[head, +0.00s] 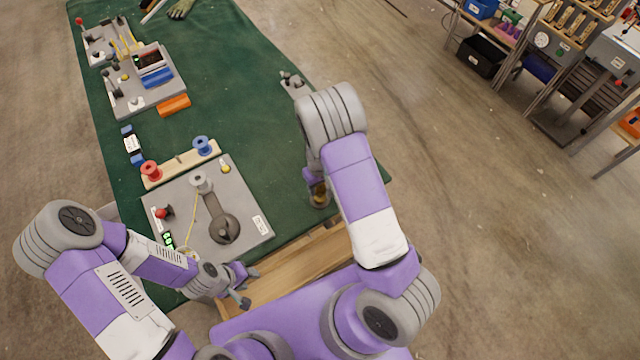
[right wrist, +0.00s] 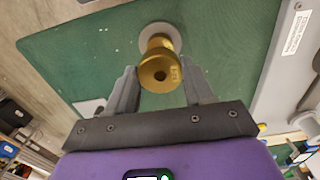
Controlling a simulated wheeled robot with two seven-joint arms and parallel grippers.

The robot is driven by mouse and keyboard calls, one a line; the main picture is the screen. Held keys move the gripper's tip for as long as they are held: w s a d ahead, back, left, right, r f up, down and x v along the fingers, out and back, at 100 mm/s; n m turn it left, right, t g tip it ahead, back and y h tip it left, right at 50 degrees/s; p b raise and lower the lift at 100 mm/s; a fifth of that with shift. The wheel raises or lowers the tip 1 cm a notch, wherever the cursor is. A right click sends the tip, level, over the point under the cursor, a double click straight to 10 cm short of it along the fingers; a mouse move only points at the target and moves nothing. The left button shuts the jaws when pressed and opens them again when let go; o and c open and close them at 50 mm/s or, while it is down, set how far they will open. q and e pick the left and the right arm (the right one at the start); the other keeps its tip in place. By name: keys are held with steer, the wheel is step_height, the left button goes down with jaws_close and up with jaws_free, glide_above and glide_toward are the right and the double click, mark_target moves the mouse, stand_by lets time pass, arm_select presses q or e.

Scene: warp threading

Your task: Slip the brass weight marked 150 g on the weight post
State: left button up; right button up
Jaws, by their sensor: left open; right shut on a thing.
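A brass weight (right wrist: 160,72) with a central hole sits between the fingers of my right gripper (right wrist: 160,88), which is shut on it. Small marking on its side is too blurred to read. A grey disc (right wrist: 153,35) shows behind the weight in the right wrist view; I cannot tell whether they touch. In the head view the brass (head: 319,190) shows at the right edge of the green mat, beside my right forearm. My left gripper (head: 249,287) is open and empty near the front edge of the grey plate. I cannot clearly pick out the weight post.
The grey plate (head: 245,190) carries a dark crank-like arm (head: 222,226), a grey spool (head: 201,182) and a red knob (head: 162,213). A wooden rack (head: 180,165) holds red and blue spools behind it.

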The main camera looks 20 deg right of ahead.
steer(key=shift+f+b, duration=0.4)
steer(key=shift+f, duration=0.05)
stand_by(0.3)
stand_by(0.3)
steer(key=o, duration=1.6)
steer(key=shift+c, duration=0.2)
steer(key=shift+r, duration=0.15)
steer(key=shift+r+p, duration=2.35)
steer(key=shift+r, duration=0.6)
steer(key=shift+f, duration=0.1)
